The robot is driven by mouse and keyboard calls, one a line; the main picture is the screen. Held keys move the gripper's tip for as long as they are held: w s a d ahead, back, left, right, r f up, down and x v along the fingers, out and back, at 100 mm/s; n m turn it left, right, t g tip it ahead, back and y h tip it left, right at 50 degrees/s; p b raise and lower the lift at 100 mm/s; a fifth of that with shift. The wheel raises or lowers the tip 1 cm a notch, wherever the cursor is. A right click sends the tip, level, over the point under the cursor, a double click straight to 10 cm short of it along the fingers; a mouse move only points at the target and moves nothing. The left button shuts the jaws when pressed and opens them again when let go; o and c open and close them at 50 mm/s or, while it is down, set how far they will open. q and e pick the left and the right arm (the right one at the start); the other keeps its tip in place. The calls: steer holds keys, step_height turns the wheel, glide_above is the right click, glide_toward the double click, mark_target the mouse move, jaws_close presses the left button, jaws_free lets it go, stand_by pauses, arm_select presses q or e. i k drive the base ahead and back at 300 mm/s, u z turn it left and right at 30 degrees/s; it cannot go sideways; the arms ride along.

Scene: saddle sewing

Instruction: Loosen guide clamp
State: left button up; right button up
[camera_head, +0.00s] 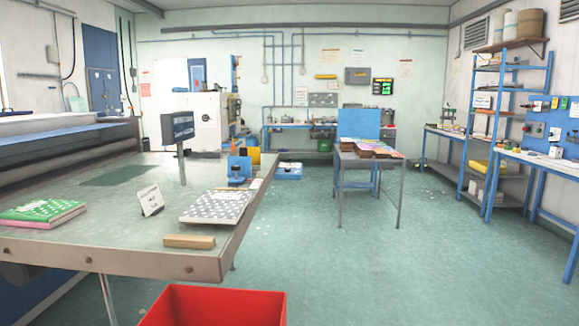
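No part that I can surely name as the guide clamp shows in the head view. A large grey machine table (110,232) stands at the left, with a long roller or bed section (60,135) behind it. A small blue device (240,167) with an orange top sits near the table's far right edge; I cannot tell whether it is the guide clamp. A dark screen (178,127) stands on a post on the table. Neither of my grippers is in view.
The table holds a green dotted booklet stack (40,213), a grey dotted stack (215,206), a small sign (150,200) and a wooden block (189,241). A red bin (215,306) stands in front. A booklet table (370,157) stands beyond. Green floor (400,265) at right is clear.

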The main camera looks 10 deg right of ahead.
mark_target(236, 168)
steer(key=z, duration=0.55)
steer(key=k, duration=0.65)
steer(key=z, duration=0.85)
steer(key=i, duration=2.05)
steer(key=u, duration=0.5)
steer(key=i, duration=2.05)
steer(key=u, duration=1.75)
steer(key=i, duration=0.75)
steer(key=u, duration=0.5)
